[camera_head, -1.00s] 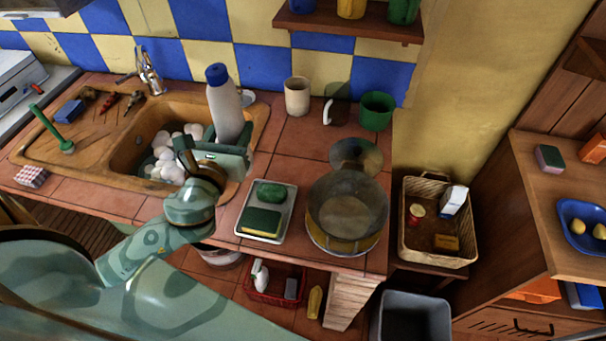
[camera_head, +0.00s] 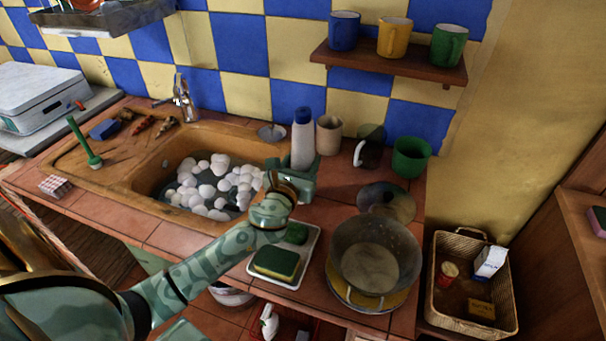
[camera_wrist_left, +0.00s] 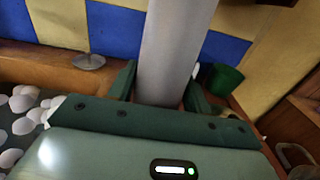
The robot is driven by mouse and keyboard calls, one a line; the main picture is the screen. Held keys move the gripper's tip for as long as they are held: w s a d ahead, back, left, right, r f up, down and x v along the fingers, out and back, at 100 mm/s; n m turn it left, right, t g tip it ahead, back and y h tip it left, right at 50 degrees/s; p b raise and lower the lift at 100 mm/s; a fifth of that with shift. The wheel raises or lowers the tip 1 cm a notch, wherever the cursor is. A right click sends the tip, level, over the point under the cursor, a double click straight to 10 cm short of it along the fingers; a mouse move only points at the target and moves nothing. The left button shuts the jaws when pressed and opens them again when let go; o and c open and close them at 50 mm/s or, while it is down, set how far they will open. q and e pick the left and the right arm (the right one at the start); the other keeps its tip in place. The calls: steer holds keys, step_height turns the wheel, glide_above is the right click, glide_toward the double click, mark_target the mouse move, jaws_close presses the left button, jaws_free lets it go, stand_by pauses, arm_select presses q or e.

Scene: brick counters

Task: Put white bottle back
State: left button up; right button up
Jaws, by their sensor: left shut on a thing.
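The white bottle (camera_head: 302,145) with a blue cap is upright at the right edge of the sink, close beside the beige cup (camera_head: 329,135). My left gripper (camera_head: 296,179) is shut on its lower part. In the left wrist view the bottle (camera_wrist_left: 166,50) rises between the two green fingers of the gripper (camera_wrist_left: 160,92). The gripper hides the bottle's base, so I cannot tell whether it touches the counter. My right gripper is not in view.
The sink (camera_head: 150,185) holds several white bubbles. A dark-and-white mug (camera_head: 367,152) and a green mug (camera_head: 411,157) stand right of the beige cup. A sponge tray (camera_head: 262,279) and a large pot (camera_head: 374,258) are nearer. A mug shelf (camera_head: 388,62) hangs above.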

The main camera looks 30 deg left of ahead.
arm_select(q)
step_height(320, 180, down, 3)
steer(key=shift+f+b, duration=0.1)
steer(key=shift+b, duration=0.55)
steer(key=shift+r, duration=0.25)
steer(key=shift+f, duration=0.2)
steer(key=o, duration=1.1)
steer(key=shift+c, duration=0.2)
steer(key=shift+r, duration=0.25)
steer(key=p+v, duration=0.1)
steer(key=v, duration=1.1)
